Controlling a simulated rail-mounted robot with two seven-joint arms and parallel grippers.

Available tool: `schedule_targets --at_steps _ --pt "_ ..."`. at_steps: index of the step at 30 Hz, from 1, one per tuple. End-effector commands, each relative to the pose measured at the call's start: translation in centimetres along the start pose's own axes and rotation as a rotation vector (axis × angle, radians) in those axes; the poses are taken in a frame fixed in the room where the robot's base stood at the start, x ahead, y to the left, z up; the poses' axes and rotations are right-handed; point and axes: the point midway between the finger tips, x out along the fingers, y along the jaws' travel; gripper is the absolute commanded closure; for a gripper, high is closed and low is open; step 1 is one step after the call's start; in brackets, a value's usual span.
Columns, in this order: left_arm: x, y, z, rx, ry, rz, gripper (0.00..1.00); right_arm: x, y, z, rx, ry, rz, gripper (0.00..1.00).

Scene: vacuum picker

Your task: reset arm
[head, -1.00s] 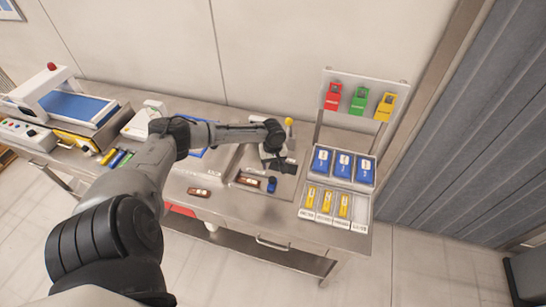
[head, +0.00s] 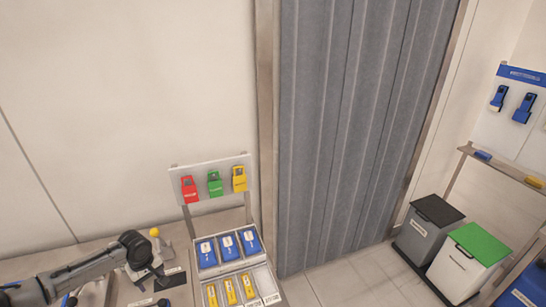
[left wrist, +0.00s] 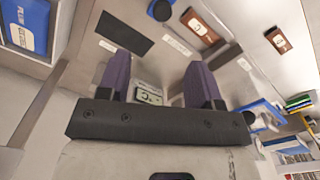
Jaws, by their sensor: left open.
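My left arm comes in low at the left of the head view, over the steel bench. My left gripper (head: 146,272) is at the bench's vacuum station beside a yellow-topped post (head: 155,233), small and partly hidden by my wrist. In the left wrist view, its two purple-grey fingers (left wrist: 158,65) stand apart with nothing held between them. A small label or display with a green mark (left wrist: 148,95) shows beyond the gap. My right gripper is in neither view.
Blue packs (head: 228,247) and yellow items (head: 230,291) sit in a rack right of the gripper. Red, green and yellow tags (head: 214,183) hang above. Brown pieces (left wrist: 198,25) lie on the bench. Grey (head: 424,230) and green-lidded (head: 466,259) bins stand far right.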

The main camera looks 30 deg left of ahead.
Motion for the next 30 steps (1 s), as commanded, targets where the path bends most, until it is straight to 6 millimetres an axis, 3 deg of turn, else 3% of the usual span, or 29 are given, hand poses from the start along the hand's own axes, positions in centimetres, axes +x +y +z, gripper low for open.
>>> schedule_targets --at_steps 5,10,15,20,23,26,30 --pt "0.0 0.0 0.0 0.016 0.000 0.000 0.41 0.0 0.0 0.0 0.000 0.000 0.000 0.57" --pt "0.0 -0.2 0.0 0.201 -0.003 -0.012 0.41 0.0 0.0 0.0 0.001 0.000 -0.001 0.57" --pt "-0.4 -1.0 -1.1 0.615 0.083 -0.111 0.41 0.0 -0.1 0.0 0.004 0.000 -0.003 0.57" --pt "-3.0 0.5 -0.5 1.088 0.253 -0.234 0.41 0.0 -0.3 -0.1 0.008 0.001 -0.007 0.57" --pt "-5.0 3.0 1.9 1.366 0.385 -0.283 0.41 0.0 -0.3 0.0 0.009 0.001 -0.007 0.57" --pt "-6.7 5.8 6.5 1.596 0.521 -0.290 0.41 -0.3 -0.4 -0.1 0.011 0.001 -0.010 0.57" --pt "-8.7 7.6 14.7 1.795 0.687 -0.233 0.41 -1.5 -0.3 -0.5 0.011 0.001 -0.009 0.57"
